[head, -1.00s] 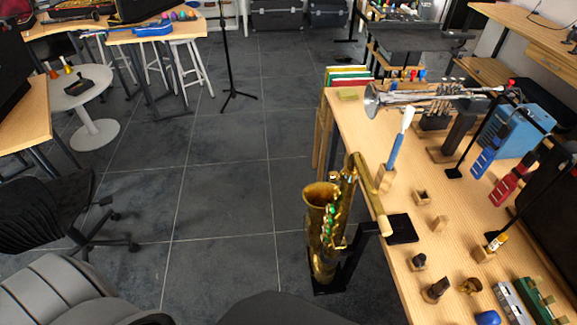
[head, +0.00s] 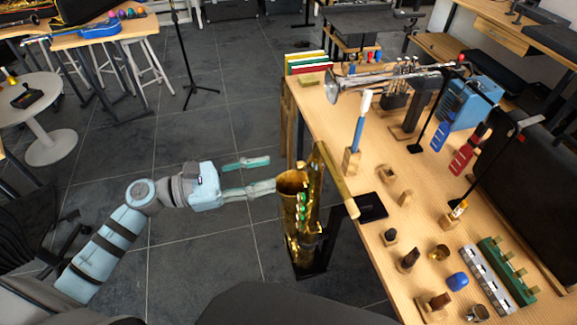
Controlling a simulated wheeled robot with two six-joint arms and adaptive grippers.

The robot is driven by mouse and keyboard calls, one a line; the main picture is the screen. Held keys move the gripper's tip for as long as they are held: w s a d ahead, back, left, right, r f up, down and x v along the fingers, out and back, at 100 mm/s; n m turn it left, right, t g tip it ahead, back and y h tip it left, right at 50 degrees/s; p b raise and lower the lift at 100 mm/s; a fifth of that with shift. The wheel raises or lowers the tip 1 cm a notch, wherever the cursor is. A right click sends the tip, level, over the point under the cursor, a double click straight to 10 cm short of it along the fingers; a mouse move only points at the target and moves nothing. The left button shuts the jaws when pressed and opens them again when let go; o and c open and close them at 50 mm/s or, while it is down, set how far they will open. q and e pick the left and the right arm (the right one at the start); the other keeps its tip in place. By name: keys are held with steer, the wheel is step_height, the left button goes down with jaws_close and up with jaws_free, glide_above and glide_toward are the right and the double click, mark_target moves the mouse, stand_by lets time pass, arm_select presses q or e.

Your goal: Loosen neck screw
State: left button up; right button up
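A gold saxophone (head: 303,225) stands upright on a dark stand beside the left edge of the wooden table. Its wide bell faces up, and green-tinted keys show on its body. A paler gold tube (head: 336,182) slants from its top toward the table. The neck screw is too small to make out. My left gripper (head: 271,172) is open and empty, left of the saxophone at about bell height. Its two fingers point right, with the nearer fingertip close to the bell; I cannot tell whether they touch. My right gripper is not in view.
The table (head: 345,125) carries a trumpet (head: 390,80) on a stand, a blue-handled brush-like tool (head: 360,125) in a wooden block, and several small parts near the front. A black plate (head: 370,207) lies by the saxophone. Open floor (head: 190,250) lies to the left.

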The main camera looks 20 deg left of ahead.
mark_target(301, 166)
arm_select(q)
steer(key=p+x, duration=0.1)
steer(key=x, duration=0.5)
steer(key=shift+d, duration=0.2)
steer(key=shift+r, duration=0.1)
steer(key=shift+w, duration=0.1)
jaws_close()
